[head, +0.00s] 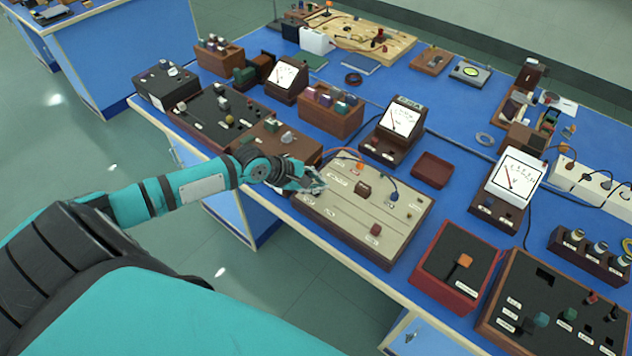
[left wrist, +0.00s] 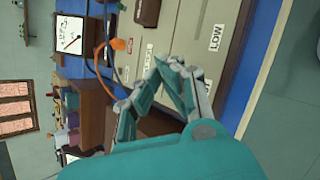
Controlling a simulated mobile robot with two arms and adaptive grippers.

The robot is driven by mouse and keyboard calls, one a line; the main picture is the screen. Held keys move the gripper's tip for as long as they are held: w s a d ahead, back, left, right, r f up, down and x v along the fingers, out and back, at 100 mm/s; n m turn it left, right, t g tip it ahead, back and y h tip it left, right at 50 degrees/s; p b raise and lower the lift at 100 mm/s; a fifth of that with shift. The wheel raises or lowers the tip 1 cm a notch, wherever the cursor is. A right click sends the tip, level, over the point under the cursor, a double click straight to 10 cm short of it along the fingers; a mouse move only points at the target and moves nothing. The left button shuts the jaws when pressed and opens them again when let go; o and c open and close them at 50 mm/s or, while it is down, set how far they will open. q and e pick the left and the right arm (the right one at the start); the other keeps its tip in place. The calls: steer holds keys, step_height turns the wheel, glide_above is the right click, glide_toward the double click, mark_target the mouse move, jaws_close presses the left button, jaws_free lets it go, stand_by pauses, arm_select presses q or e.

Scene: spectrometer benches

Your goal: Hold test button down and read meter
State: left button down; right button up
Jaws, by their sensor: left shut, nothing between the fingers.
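My left gripper (head: 318,187) is shut and empty at the left edge of a beige panel board (head: 338,213). In the left wrist view its fingers (left wrist: 180,82) are close to the board's edge, near a "LOW" label (left wrist: 215,38); I cannot tell if they touch it. The board carries a dark red block (head: 375,230), a brown block (head: 362,188) and an orange plug (head: 360,166). I cannot read which part is the test button. An analog meter (head: 398,121) with a white dial stands behind the board; its reading is too small. My right gripper is out of view.
Cables cross the blue bench.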

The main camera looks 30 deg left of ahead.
arm_select(q)
steer(key=shift+f, duration=0.1)
stand_by(0.3)
steer(key=shift+f, duration=0.3)
stand_by(0.3)
steer(key=shift+f, duration=0.5)
stand_by(1.1)
steer(key=shift+r+p, duration=0.1)
steer(key=shift+p, duration=0.2)
stand_by(1.0)
steer(key=shift+r+p, duration=0.8)
steer(key=shift+p, duration=0.35)
